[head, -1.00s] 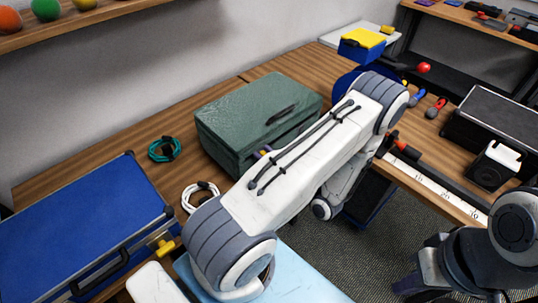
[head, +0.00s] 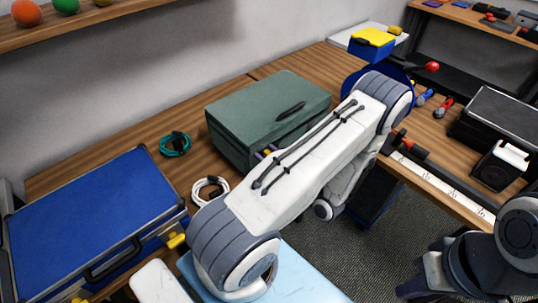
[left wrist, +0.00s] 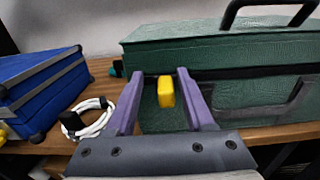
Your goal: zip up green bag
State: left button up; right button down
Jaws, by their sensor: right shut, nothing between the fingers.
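The green bag (head: 262,103) is a box-shaped case on the wooden table, with its lid lying down and a dark handle on top. In the left wrist view, the green bag (left wrist: 220,55) has a dark seam along its front. A yellow pull tab (left wrist: 166,91) hangs at its left part. My left gripper (left wrist: 158,85) is open, its two purple fingers either side of the tab, with gaps showing. In the head view my left arm hides most of this gripper. The dark end of my right gripper (head: 412,291) is at the bottom right, shut and away from the bag.
A blue case (head: 85,215) is to the left. A white cable coil (head: 210,189) and a teal cable coil (head: 175,144) lie between it and the bag. A black box (head: 500,125) and a ruler strip (head: 440,182) are on the right.

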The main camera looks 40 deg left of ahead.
pick_arm(q)
jog(key=shift+w+d, duration=0.1)
jog(key=shift+d, duration=0.2)
jog(key=d+b, duration=0.2)
jog(key=d, duration=0.8)
jog(key=shift+s+b, duration=0.3)
jog(key=shift+s, duration=0.15)
jog(key=s+d+r+n+h, duration=0.3)
jog(key=s+d+r+h, duration=0.1)
jog(key=d+h, duration=0.2)
jog(key=s+d+r+n+h, duration=0.4)
jog(key=d+h, duration=0.2)
jog(key=d, duration=0.3)
jog(key=s+d+r+n+g+h, duration=0.1)
jog(key=s+d+r+n+h, duration=0.3)
jog(key=d+h, duration=0.3)
jog(key=shift+s+d+r, duration=0.25)
jog(key=shift+s+d, duration=0.35)
